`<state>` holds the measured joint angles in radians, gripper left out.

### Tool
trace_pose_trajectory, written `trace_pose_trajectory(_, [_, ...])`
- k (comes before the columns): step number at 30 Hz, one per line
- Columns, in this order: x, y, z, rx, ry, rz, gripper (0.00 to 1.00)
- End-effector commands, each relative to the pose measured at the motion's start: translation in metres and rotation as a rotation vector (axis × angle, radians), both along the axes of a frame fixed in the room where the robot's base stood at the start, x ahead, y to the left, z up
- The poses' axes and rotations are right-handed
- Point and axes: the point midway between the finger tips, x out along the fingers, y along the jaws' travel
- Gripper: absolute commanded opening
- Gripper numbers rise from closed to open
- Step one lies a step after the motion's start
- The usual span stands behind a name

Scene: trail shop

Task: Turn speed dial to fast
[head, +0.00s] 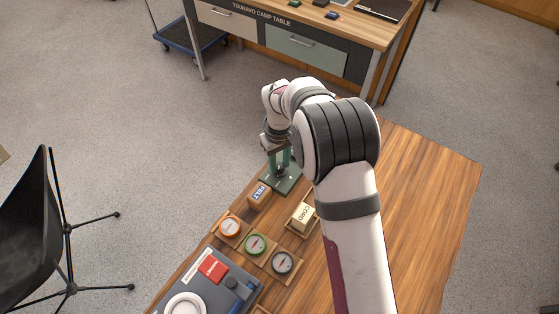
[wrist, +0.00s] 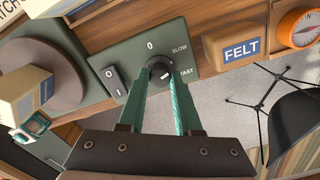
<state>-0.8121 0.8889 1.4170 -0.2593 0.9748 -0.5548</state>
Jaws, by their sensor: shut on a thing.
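The speed dial (wrist: 160,72) is a black knob with a white pointer line on a dark green panel (wrist: 200,42), seen in the wrist view. Marks 0, SLOW and FAST stand around it. The pointer line aims to the lower right, near FAST; the exact angle is hard to tell. My gripper (wrist: 160,82) has its two teal fingers closed on either side of the dial. In the head view the green panel (head: 290,184) is at the table's far left edge, and my gripper (head: 279,165) is over it; the dial is hard to make out there.
A rocker switch (wrist: 115,84) sits left of the dial. A CORD block (head: 302,216) and several compasses, one orange (head: 229,228), lie nearer. The wooden table (head: 430,190) is clear on the right.

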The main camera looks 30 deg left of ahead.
Motion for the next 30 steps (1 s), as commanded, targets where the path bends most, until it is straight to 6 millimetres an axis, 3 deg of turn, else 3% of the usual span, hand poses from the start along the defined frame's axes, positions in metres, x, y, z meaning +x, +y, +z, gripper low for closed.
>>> trace_pose_trajectory(18, [-0.0007,-0.0002,0.0004,-0.001,0.002,-0.559,0.0])
trace_pose_trajectory(30, [-0.0007,-0.0003,0.0004,-0.002,0.002,-0.787,0.0])
